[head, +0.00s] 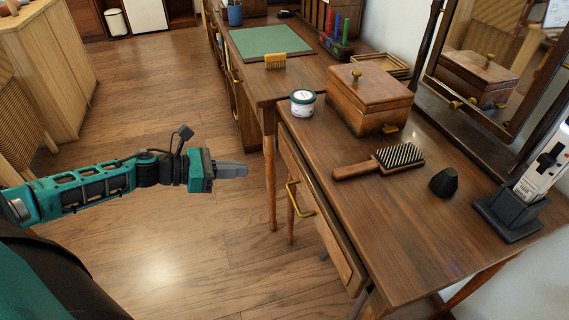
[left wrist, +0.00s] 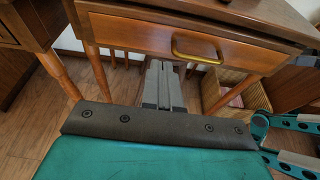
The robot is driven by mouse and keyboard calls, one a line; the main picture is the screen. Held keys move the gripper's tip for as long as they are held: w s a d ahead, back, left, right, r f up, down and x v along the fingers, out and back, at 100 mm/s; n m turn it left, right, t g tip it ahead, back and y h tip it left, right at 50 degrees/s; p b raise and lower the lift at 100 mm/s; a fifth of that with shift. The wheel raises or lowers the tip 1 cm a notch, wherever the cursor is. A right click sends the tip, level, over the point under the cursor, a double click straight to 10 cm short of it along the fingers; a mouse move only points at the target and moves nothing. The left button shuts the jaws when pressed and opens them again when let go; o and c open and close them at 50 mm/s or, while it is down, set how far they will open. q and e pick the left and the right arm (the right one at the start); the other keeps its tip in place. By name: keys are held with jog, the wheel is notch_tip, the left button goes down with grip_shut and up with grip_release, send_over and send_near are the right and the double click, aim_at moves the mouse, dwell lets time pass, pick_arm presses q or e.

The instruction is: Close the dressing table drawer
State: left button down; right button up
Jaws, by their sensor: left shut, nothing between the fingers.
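The dressing table (head: 400,235) stands at the right in the head view. Its wooden drawer (head: 325,225), with a curved brass handle (head: 299,199), faces my left arm, and its front appears to stand out a little from under the tabletop. In the left wrist view the drawer front (left wrist: 125,35) and the handle (left wrist: 197,50) show at the top. My left gripper (head: 232,170) is shut and empty, left of the drawer and apart from it in the head view. Its fingers (left wrist: 163,88) point toward the drawer front in the wrist view. My right gripper is not seen.
On the tabletop are a wooden box (head: 368,100), a jar (head: 303,103), a hairbrush (head: 385,162), a dark lump (head: 444,182) and a white device on a stand (head: 510,215). A desk with a green mat (head: 270,42) adjoins behind. The floor (head: 180,250) left of the drawer is clear.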

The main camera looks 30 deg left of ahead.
pick_arm(q)
jog(key=b, duration=0.1)
send_near(296, 162)
jog(key=x, duration=0.2)
jog(key=f+x, duration=0.1)
jog(key=x, duration=0.2)
jog(key=shift+d+f, duration=0.15)
jog(key=shift+w+d, duration=0.4)
jog(key=shift+w, duration=0.1)
jog(key=w+d, duration=0.2)
jog(key=w, duration=0.1)
jog(key=shift+d+f+b, duration=0.1)
jog(key=shift+d+b, duration=0.2)
jog(key=shift+b, duration=0.05)
jog(key=shift+w+d+r, duration=0.1)
jog(key=shift+r, duration=0.1)
